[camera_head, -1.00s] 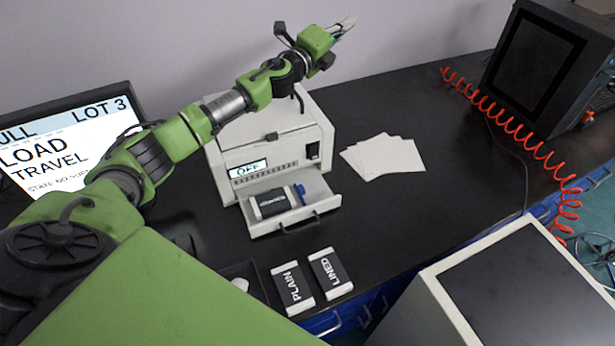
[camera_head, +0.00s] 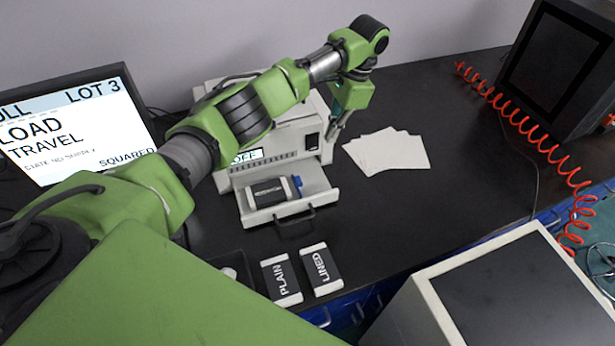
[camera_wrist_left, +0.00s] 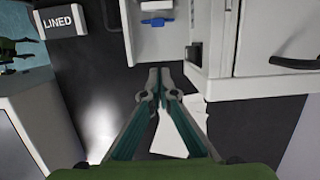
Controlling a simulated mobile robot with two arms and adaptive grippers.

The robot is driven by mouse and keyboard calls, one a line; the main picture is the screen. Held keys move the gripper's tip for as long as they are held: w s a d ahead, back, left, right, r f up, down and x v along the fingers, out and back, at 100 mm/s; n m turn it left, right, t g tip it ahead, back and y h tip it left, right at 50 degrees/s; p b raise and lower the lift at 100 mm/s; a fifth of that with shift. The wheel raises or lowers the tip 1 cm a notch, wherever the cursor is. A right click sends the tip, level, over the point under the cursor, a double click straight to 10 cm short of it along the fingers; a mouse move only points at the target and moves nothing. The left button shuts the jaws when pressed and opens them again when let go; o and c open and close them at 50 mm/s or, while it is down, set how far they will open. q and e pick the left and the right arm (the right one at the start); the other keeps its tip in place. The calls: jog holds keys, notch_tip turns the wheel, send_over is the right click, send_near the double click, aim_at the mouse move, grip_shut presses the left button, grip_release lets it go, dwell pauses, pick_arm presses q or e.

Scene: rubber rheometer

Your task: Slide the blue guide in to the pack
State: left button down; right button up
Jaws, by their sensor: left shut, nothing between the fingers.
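The blue guide (camera_head: 297,181) is a small blue piece in the open drawer (camera_head: 318,196) of the white printer-like machine, at the right side of the pack (camera_head: 268,192). The pack is a black and white block lying in the drawer. In the left wrist view the blue guide (camera_wrist_left: 152,22) shows near the top, with part of the drawer (camera_wrist_left: 150,45) around it. My left gripper (camera_head: 334,132) is shut and empty beside the machine's right side, pointing down. In the left wrist view the fingertips (camera_wrist_left: 159,72) are together, apart from the guide.
White sheets (camera_head: 388,152) lie right of the machine. Two packs, PLAIN (camera_head: 281,278) and LINED (camera_head: 320,268), lie in front of the drawer. A monitor (camera_head: 75,120) stands at left. A red coiled cord (camera_head: 530,130) runs along the right. Black table surface is clear between.

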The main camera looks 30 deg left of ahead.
aim_at(298, 183)
notch_tip(298, 183, down, 4)
jog(key=w+a+b, duration=0.1)
jog(key=b, duration=0.1)
pick_arm(q)
jog(key=p+x, duration=0.1)
jog(key=x, duration=0.6)
jog(key=p+x, duration=0.1)
jog(key=x, duration=0.6)
jog(key=shift+w+d+f, duration=0.1)
jog(key=shift+w+d, duration=0.1)
jog(key=shift+w, duration=0.05)
jog(key=s+a+p, duration=0.2)
jog(key=shift+s+r+p, duration=0.15)
jog(key=shift+r+p, duration=0.05)
jog(key=shift+p, duration=0.1)
jog(key=shift+s+a, duration=0.15)
jog(key=shift+s, duration=0.05)
jog(key=shift+f, duration=0.2)
pick_arm(e)
jog(key=r, duration=0.5)
jog(key=shift+d+r, duration=0.15)
jog(key=shift+d, duration=0.2)
